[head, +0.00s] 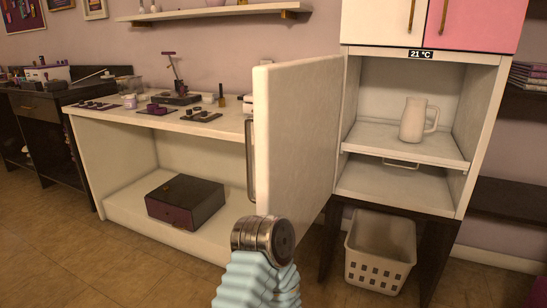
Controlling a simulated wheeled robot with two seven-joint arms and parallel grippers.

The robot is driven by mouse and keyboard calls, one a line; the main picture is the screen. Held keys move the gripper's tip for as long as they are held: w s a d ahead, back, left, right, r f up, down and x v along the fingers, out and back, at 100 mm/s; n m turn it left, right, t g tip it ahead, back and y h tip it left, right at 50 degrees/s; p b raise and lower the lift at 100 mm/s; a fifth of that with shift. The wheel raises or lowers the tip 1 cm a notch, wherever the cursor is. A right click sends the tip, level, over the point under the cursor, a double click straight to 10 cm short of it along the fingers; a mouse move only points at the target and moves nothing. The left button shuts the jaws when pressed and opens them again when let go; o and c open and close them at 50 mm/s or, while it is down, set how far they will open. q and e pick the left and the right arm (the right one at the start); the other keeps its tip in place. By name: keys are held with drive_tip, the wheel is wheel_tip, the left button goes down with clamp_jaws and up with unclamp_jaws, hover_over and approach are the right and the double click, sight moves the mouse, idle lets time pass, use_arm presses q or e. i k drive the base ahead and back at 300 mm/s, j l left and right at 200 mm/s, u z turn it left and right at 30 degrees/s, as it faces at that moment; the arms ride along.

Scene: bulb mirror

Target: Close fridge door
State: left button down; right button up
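The white fridge door (295,140) stands wide open in the head view, swung out to the left of the fridge and toward me. Its long vertical metal handle (250,160) is on the door's left face. The open fridge (485,110) shows a shelf with a white mug (413,121) on it. A light blue ribbed arm part of mine with a round metal joint shows at the bottom middle, in front of the door's lower edge. I cannot tell whether it touches the door. Neither gripper's fingers are visible.
A white counter (88,140) with small items stands behind the door at left; a dark box (185,200) lies on its lower shelf. A white basket (379,255) stands under the fridge between dark legs. Tiled floor (70,265) is free at front left.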

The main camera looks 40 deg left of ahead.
sight(296, 104)
drive_tip(key=i+j, duration=0.1)
drive_tip(key=j, duration=0.6)
drive_tip(key=i+j, duration=0.1)
drive_tip(key=j, duration=0.55)
drive_tip(key=i+j+z, duration=0.1)
drive_tip(key=j, duration=0.6)
drive_tip(key=k+l, duration=0.2)
drive_tip(key=l, duration=0.2)
